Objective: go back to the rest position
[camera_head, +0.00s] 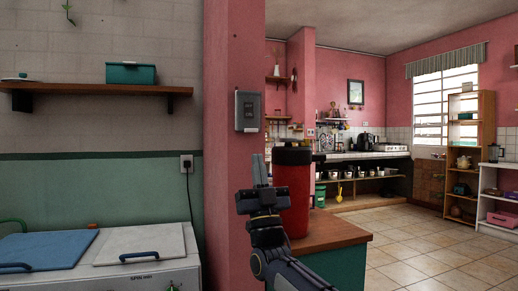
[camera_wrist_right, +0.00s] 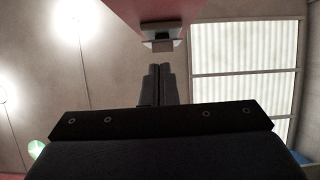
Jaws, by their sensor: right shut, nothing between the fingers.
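My right gripper (camera_head: 259,160) is raised in the middle of the head view, its fingers pointing up. It is shut and empty. In the wrist view its two dark fingers (camera_wrist_right: 160,72) lie side by side, with the ceiling beyond them. The forearm runs down to the lower right, overlapping the red canister in the picture. My left gripper is not in view.
A red canister with a black lid (camera_head: 292,195) stands on a wood-topped green counter (camera_head: 335,229). A pink column with a grey wall box (camera_head: 248,111) rises behind the gripper. A wall shelf (camera_head: 95,89) holds a teal box (camera_head: 131,73). Tiled floor (camera_head: 410,250) is clear at right.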

